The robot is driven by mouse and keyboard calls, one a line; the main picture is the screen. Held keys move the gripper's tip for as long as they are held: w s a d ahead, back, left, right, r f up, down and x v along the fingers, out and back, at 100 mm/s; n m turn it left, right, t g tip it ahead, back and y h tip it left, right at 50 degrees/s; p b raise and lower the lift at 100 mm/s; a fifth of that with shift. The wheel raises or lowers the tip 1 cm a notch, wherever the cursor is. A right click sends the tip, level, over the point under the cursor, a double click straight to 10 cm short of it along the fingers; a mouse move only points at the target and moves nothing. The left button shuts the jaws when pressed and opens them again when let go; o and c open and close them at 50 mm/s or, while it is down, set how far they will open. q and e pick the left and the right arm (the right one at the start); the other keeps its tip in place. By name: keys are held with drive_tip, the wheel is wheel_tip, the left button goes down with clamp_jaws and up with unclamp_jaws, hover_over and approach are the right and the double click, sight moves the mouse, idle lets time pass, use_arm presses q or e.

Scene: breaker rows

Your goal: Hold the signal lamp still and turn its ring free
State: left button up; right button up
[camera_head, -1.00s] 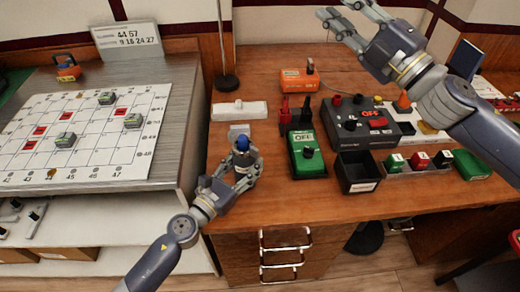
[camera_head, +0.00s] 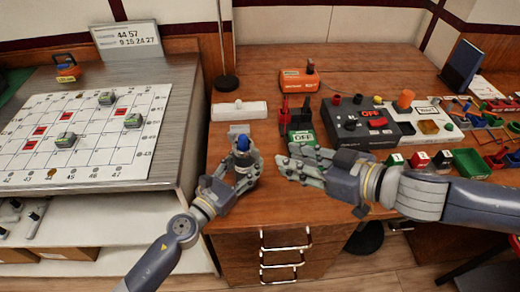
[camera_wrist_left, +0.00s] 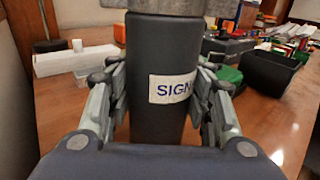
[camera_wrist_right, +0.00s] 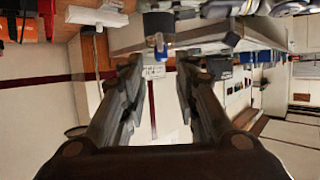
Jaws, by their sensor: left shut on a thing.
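The signal lamp stands upright at the left of the desk, with its blue lens (camera_head: 242,145) on top. In the left wrist view its dark body (camera_wrist_left: 160,100) carries a white label reading "SIGN", partly cut off. A grey band (camera_wrist_left: 180,7) crosses the body's top at the picture's edge; I cannot tell surely whether it is the ring. My left gripper (camera_head: 243,167) is shut on the lamp body from both sides. My right gripper (camera_head: 284,165) is open and empty, right of the lamp and apart from it. The blue lens shows beyond its fingers (camera_wrist_right: 160,90).
A dark grey OFF console (camera_head: 362,125) stands farther right. A white switch block (camera_head: 239,110) lies behind the lamp. The metal-edged board (camera_head: 150,75) is to the left.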

sight(258, 151)
drive_tip(key=x, duration=1)
drive_tip(key=shift+w+a, duration=0.25)
drive_tip(key=shift+c, duration=0.5)
clamp_jaws()
